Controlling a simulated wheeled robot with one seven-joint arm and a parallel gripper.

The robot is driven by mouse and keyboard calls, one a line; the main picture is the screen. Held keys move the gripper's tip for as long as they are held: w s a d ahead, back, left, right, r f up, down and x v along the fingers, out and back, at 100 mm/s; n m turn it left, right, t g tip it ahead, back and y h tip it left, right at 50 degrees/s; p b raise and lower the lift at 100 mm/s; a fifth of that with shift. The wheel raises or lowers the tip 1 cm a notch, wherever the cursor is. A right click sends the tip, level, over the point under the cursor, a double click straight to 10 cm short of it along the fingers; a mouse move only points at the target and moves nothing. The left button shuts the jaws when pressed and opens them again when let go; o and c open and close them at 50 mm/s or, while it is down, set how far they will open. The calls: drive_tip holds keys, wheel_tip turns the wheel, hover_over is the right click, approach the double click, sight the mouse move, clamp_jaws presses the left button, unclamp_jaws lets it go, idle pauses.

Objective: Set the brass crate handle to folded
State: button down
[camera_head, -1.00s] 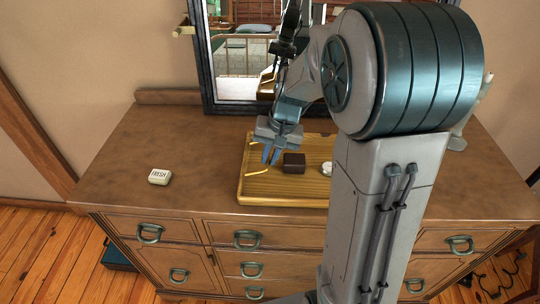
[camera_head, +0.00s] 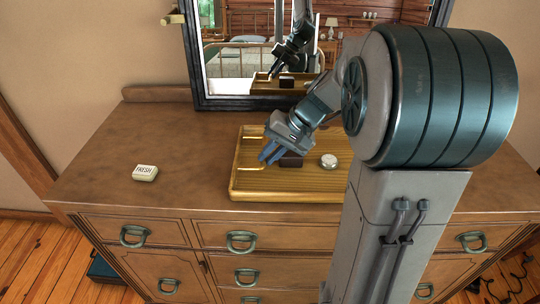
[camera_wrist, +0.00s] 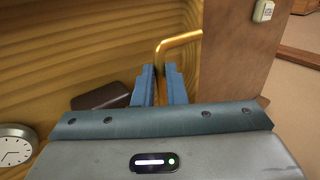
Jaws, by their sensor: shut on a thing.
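The brass crate handle (camera_wrist: 183,40) is a bent golden bar in the wrist view. One end meets the wooden crate's edge, and its other part runs down between my fingers. My gripper (camera_wrist: 160,75) is shut on that part. In the head view my gripper (camera_head: 268,156) tilts down to the left over the left part of the shallow ribbed crate (camera_head: 236,185). A thin piece of the handle (camera_head: 250,168) shows at the crate's left side there. My fingers and the small scale hide how far the handle is folded.
A dark brown block (camera_head: 291,161) and a round white clock (camera_head: 329,161) lie in the crate, close to my gripper. A small box marked FRESH (camera_head: 145,172) lies on the dresser top (camera_head: 170,135). A mirror (camera_head: 250,75) stands behind. The dresser top left of the crate is mostly clear.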

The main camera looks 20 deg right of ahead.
drive_tip(key=c, duration=1.5)
unclamp_jaws()
drive_tip(key=shift+f, duration=0.1)
